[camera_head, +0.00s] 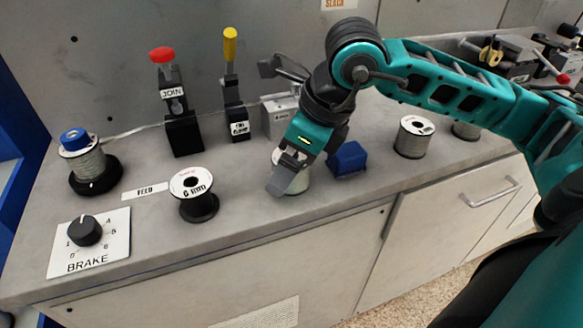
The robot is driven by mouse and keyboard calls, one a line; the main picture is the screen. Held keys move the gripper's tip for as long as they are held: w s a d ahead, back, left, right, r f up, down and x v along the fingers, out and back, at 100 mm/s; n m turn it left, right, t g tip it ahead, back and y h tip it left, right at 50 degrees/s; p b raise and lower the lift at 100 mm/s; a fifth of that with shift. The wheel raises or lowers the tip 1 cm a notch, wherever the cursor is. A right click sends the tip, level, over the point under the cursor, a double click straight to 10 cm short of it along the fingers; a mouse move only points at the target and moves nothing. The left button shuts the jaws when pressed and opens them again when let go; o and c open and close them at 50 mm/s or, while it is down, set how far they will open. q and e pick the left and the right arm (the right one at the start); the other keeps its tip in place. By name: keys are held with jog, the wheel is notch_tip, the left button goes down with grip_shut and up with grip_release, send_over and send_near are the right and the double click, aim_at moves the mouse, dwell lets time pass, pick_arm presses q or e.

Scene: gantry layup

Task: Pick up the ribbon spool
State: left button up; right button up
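My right gripper (284,180) comes in from the right and points down at the bench, over a pale wound spool (301,184). The gripper hides most of this spool, and I cannot tell whether the fingers touch it or how far apart they are. Similar wound spools stand to the right: one with a white top (413,137) and one partly behind my arm (467,130). A black spool with a white printed top (193,194) stands to the left. Which one is the ribbon spool is not marked clearly. My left gripper is out of view.
A blue block (347,160) sits just right of the gripper. Behind stand a red-knobbed JOIN lever (174,105), a yellow-handled lever (233,90) and a grey metal block (279,115). At left are a blue-capped spool (88,162) and the BRAKE dial (85,232).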

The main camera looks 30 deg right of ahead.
jog(key=c, duration=1.3)
jog(key=shift+c, duration=0.6)
jog(key=shift+r, duration=0.2)
